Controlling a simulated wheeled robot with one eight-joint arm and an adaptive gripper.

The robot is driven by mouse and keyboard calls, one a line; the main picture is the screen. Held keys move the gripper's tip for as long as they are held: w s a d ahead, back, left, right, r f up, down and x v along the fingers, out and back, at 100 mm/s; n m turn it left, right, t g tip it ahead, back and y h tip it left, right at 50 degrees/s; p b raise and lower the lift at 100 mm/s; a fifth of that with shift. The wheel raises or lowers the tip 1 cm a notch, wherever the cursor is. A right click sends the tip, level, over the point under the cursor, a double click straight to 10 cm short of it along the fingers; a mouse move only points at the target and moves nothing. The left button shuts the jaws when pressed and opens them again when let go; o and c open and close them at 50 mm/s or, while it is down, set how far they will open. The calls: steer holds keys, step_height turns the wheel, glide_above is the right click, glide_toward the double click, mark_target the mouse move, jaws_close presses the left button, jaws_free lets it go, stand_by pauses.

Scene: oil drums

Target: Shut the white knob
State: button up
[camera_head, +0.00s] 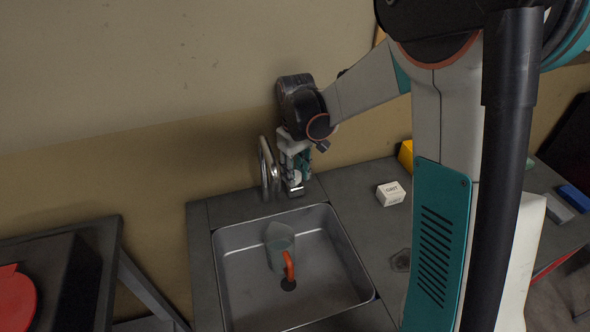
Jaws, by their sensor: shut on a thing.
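My gripper (294,187) points down just right of the metal faucet (266,168), behind the sink's back edge. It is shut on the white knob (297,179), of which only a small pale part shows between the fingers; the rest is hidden. I cannot tell which way the knob is turned. The faucet's curved spout stands close beside my gripper; whether they touch is unclear.
A red round thing (15,297) lies at far left. The counter between sink and box is clear.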

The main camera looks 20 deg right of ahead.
steer(key=shift+w+d+m, duration=0.1)
steer(key=shift+m, duration=0.2)
steer(key=o, duration=1)
steer(key=shift+o, duration=0.2)
steer(key=shift+r, duration=0.1)
step_height(320, 180, up, 12)
